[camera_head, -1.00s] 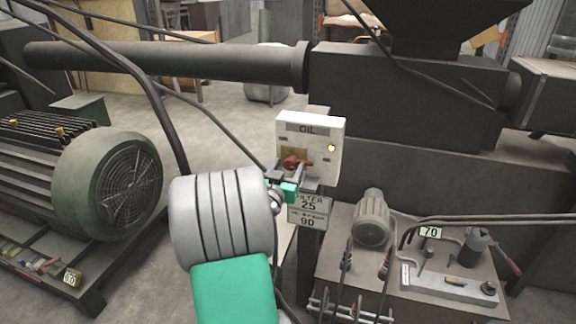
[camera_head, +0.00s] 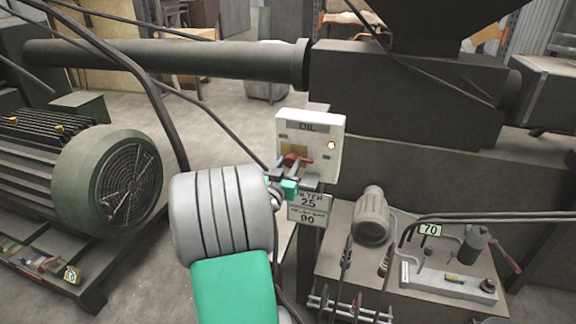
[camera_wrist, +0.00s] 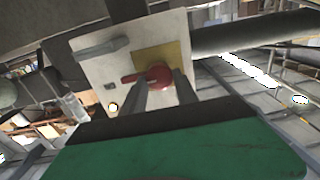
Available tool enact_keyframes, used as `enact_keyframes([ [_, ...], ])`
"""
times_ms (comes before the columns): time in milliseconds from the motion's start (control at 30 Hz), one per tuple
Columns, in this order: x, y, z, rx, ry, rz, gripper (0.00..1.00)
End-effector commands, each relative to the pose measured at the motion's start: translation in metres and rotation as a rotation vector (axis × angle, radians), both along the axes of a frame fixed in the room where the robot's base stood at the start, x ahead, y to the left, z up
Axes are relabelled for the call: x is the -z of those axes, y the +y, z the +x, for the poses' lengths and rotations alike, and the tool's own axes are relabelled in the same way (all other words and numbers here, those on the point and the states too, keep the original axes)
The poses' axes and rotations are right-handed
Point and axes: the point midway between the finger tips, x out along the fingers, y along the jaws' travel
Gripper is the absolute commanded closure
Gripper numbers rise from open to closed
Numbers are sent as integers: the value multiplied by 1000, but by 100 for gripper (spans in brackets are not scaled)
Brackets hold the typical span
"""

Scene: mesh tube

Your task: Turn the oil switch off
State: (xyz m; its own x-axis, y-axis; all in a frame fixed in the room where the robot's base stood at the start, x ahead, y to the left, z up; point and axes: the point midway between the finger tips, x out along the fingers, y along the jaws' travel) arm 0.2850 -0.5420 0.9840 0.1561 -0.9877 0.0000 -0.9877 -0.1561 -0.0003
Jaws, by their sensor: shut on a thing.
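The oil switch box (camera_head: 322,135) is a white panel labelled OIL, with a lit yellow lamp (camera_head: 331,145) at its right. Its red rotary knob (camera_head: 297,160) sits on a yellow plate at the lower left of the panel. My gripper (camera_head: 296,174) is at the panel, shut on the red knob. In the wrist view the two fingers (camera_wrist: 160,88) lie at either side of the round red knob (camera_wrist: 158,76). The knob's pointed handle reaches out to the left there, and the lamp (camera_wrist: 113,107) shows lit. The fingers partly hide the knob.
A plate reading 25 and 90 (camera_head: 309,208) hangs below the box. A green motor (camera_head: 110,185) stands at left, and a long dark pipe (camera_head: 165,57) runs behind. A bench with a small motor and levers (camera_head: 420,275) stands at lower right.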

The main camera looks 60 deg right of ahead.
Motion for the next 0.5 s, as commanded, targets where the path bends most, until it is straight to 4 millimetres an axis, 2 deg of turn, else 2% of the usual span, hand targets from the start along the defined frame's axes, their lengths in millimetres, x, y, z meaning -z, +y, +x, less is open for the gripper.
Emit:
enact_keyframes([
  [267, 0, 0, 0, 0, 24, -4, 100],
  [500, 1, 0, 0, 0, 133, -20, 100],
])
